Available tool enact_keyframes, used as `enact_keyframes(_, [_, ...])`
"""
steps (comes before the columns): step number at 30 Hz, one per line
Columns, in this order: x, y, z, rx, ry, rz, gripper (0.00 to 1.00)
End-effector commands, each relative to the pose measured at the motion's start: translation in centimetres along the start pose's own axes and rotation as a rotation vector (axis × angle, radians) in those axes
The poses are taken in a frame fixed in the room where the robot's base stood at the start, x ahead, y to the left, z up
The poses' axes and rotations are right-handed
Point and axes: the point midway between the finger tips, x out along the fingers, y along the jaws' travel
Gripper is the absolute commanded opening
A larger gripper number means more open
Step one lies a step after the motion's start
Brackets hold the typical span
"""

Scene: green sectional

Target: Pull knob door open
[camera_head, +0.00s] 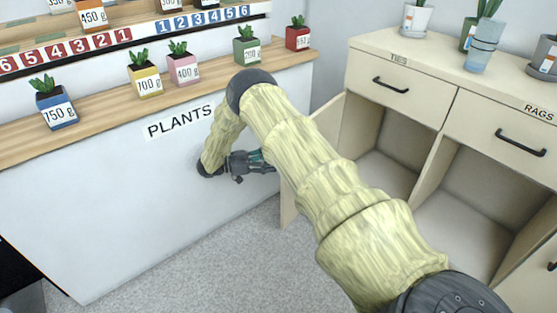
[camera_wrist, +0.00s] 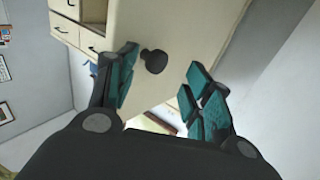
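The cream cabinet's left door (camera_head: 289,206) stands swung out from its compartment (camera_head: 386,172) in the head view, mostly hidden behind my arm. My gripper (camera_head: 268,161) is at the outer side of this door, in front of the white counter. In the wrist view, a dark round knob (camera_wrist: 154,62) sticks out from the cream door face (camera_wrist: 185,28). My gripper's teal fingers (camera_wrist: 163,80) are spread, one on each side of the knob in the picture. The knob looks beyond the fingertips, and I see no contact. The knob is hidden in the head view.
The white counter (camera_head: 125,215) labelled PLANTS stands close on the left, with several potted plants on its wooden top. Two drawers with dark handles sit above the cabinet's compartments. Grey carpet (camera_head: 235,250) is clear between the counter and cabinet.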

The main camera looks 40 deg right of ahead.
Motion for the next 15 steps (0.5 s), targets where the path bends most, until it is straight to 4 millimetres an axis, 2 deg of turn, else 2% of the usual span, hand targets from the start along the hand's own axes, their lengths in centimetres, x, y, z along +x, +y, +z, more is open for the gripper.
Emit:
enact_keyframes(6, [-1.9,0.0,0.0,0.001,0.001,-0.001,0.51])
enact_keyframes(15, [-2.2,0.0,0.1,0.000,0.001,0.000,0.51])
